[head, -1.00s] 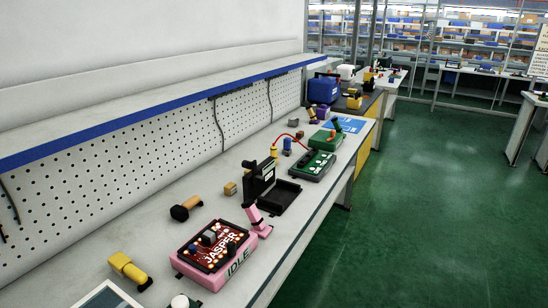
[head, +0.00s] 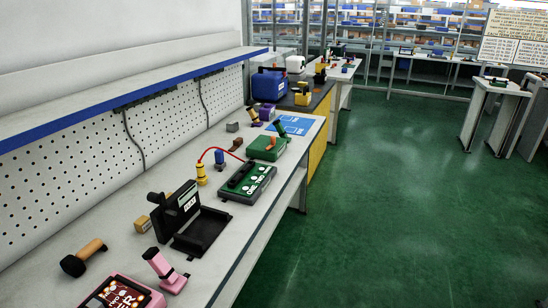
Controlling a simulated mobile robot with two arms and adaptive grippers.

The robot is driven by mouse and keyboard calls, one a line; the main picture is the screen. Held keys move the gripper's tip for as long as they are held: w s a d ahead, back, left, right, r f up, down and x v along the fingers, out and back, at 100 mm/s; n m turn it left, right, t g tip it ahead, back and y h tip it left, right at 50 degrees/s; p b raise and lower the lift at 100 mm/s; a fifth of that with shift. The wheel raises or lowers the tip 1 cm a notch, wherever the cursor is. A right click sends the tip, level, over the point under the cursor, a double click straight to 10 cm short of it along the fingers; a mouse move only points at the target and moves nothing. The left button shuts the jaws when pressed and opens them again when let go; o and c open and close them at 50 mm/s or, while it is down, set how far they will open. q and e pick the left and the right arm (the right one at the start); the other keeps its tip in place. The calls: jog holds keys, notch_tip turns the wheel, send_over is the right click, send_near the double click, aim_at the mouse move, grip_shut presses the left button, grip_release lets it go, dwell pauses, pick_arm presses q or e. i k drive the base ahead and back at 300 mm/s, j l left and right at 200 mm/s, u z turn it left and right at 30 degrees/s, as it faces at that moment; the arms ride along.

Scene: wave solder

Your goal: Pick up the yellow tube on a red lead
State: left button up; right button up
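The yellow tube (head: 201,174) stands upright on the white bench, left of a dark green device with white knobs (head: 248,184). A red lead (head: 221,149) arcs from the tube's top over to that device. A small blue tube-like piece (head: 219,158) stands just behind it. Neither of my grippers shows in the head view.
A black open case (head: 203,231) stands on the bench in front of the tube, with a small tan block (head: 142,224) to its left. A pink handled tool (head: 163,268) is nearer. A green box (head: 267,147) sits farther back. The green floor (head: 370,220) on the right is clear.

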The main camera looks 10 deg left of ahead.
aim_at(201, 178)
jog(key=i+l+z, duration=0.1)
jog(key=i, duration=0.6)
jog(key=i+l+z, duration=0.1)
jog(key=i, duration=0.6)
jog(key=i+u, duration=0.25)
jog(key=u, duration=0.15)
jog(key=i+l+u, duration=0.2)
jog(key=u, duration=0.25)
jog(key=i+l+u, duration=0.25)
jog(key=u, duration=0.15)
jog(key=i+l+u, duration=0.2)
jog(key=l+u, duration=0.2)
jog(key=i+j, duration=0.05)
